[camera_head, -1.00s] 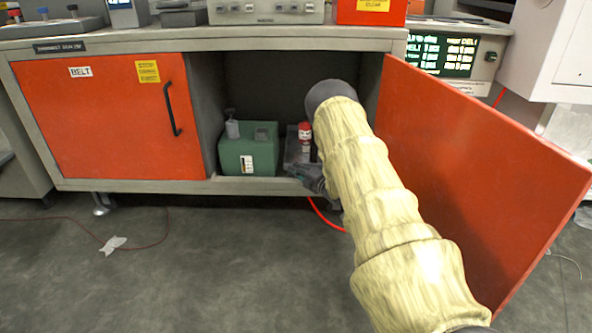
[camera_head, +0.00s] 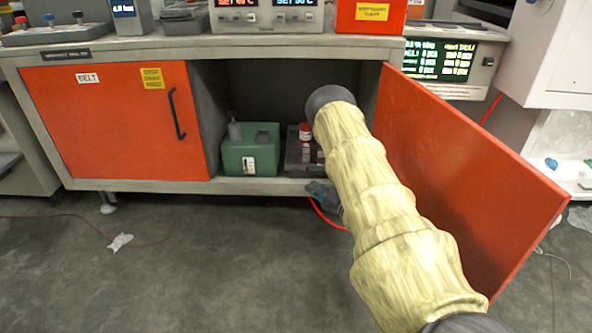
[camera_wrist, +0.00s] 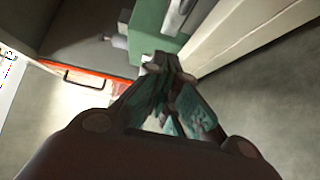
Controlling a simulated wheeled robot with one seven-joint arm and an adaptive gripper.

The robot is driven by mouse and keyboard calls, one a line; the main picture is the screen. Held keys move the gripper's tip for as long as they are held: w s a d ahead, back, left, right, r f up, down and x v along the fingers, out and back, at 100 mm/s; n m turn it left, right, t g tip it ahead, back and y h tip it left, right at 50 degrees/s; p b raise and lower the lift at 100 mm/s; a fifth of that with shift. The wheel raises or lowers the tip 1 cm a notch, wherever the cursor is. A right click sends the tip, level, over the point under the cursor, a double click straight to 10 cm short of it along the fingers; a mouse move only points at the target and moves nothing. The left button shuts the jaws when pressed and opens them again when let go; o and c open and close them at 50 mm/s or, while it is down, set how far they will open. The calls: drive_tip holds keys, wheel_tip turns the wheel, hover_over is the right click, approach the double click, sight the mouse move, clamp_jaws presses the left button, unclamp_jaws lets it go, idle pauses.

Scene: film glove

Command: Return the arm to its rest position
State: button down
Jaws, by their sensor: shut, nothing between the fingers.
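My gripper (camera_head: 325,194) hangs just in front of the open cabinet's bottom edge, partly hidden behind my cream-sleeved arm. In the wrist view my gripper (camera_wrist: 175,75) is shut with its fingers together and nothing between them. Inside the cabinet (camera_head: 235,187) a green box (camera_head: 250,150) stands on the floor of the open bay. A red-capped bottle (camera_head: 305,132) stands to its right on a dark tray or stand. The green box also shows at the top of the wrist view (camera_wrist: 155,25).
The open orange door (camera_head: 470,170) stands out to the right of my arm, close to it. A shut orange door (camera_head: 115,120) covers the left bay. The counter above holds instruments.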

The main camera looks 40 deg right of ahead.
drive_tip(key=shift+s, duration=0.1)
drive_tip(key=s+a+f+m+g, duration=0.3)
drive_tip(key=s+a+f+m, duration=0.15)
drive_tip(key=a, duration=0.45)
drive_tip(key=s+a+f+m+g+h, duration=0.1)
drive_tip(key=s+a+f+m+g, duration=0.25)
drive_tip(key=a+f, duration=0.4)
drive_tip(key=s+a+f+m+g, duration=0.3)
drive_tip(key=s+a+f+m, duration=0.15)
drive_tip(key=a, duration=0.65)
drive_tip(key=s+a+r+m+g, duration=0.1)
drive_tip(key=s+a+m+g, duration=0.15)
drive_tip(key=s+a, duration=0.55)
drive_tip(key=s+a+r+m+g, duration=0.1)
drive_tip(key=s+a+m+g, duration=0.2)
drive_tip(key=s, duration=0.8)
drive_tip(key=s+a+r+m+g, duration=0.1)
drive_tip(key=s+a+g, duration=0.2)
drive_tip(key=s+a, duration=0.55)
wheel_tip(320, 180, up, 37)
drive_tip(key=d+p, duration=0.1)
drive_tip(key=p, duration=3.8)
drive_tip(key=shift+s+d+r, duration=0.2)
drive_tip(key=shift+s+d, duration=0.15)
drive_tip(key=shift+s, duration=0.1)
drive_tip(key=shift+a, duration=0.1)
